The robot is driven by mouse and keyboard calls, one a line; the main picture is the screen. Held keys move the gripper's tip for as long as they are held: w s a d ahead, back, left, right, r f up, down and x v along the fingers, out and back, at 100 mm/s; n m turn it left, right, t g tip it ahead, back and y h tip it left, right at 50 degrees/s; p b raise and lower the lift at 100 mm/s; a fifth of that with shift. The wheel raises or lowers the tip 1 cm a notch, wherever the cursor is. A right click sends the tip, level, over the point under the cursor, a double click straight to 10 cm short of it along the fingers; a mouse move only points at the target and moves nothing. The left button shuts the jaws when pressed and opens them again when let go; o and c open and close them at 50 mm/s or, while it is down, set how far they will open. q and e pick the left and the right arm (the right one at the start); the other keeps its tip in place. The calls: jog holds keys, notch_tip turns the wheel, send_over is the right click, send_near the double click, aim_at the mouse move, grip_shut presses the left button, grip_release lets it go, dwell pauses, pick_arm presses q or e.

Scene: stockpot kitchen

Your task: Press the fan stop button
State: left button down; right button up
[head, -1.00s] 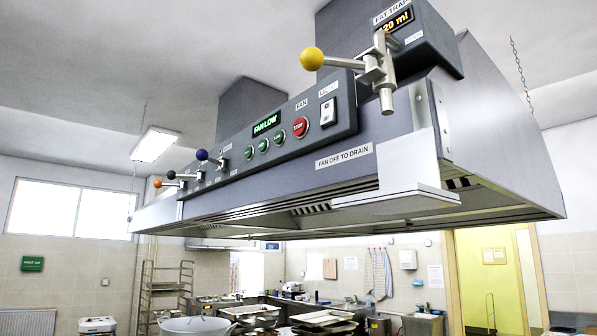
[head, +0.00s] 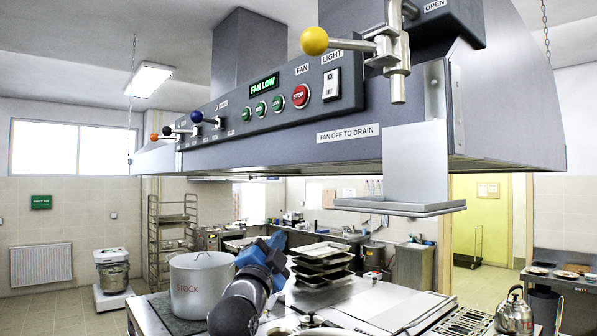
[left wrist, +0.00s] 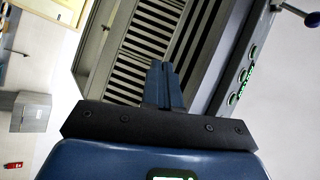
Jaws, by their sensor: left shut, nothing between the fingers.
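The red fan stop button (head: 300,96) sits on the dark control panel of the extractor hood, right of several green buttons (head: 261,109). The lit display (head: 264,86) above them reads FAN LOW. My left gripper (head: 277,246), blue, is raised over the counter, below the hood and apart from the panel. In the left wrist view its fingers (left wrist: 164,84) are together and empty, with the hood's slatted underside beyond them. Green-ringed buttons (left wrist: 243,75) show at the right there; I cannot make out the red button in that view. My right gripper is not in view.
A yellow-knobbed lever (head: 314,41) juts out right of the panel, and blue, black and orange knobs stick out at left. A metal drip tray (head: 400,207) hangs under the hood. A stockpot (head: 201,284), stacked trays (head: 322,262) and a kettle (head: 514,312) stand below.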

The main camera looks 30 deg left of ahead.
aim_at(300, 96)
pick_arm(q)
jog(key=s+r+m+p, duration=0.1)
jog(key=s+r, duration=0.3)
jog(key=r, duration=0.5)
jog(key=s+r+m+p, duration=0.2)
jog(key=s+r, duration=0.3)
jog(key=r, duration=0.5)
jog(key=s+d+r+m+t+p, duration=0.1)
jog(key=s+r, duration=0.3)
jog(key=r, duration=0.6)
jog(key=shift+s+m+y+p, duration=0.25)
jog(key=shift+m+y+p, duration=0.05)
jog(key=shift+p, duration=0.1)
jog(key=shift+w, duration=0.1)
jog(key=shift+d, duration=0.1)
jog(key=w+d+p, duration=0.1)
jog(key=w+d, duration=0.2)
jog(key=w, duration=0.5)
jog(key=shift+d, duration=0.15)
jog(key=shift+w, duration=0.1)
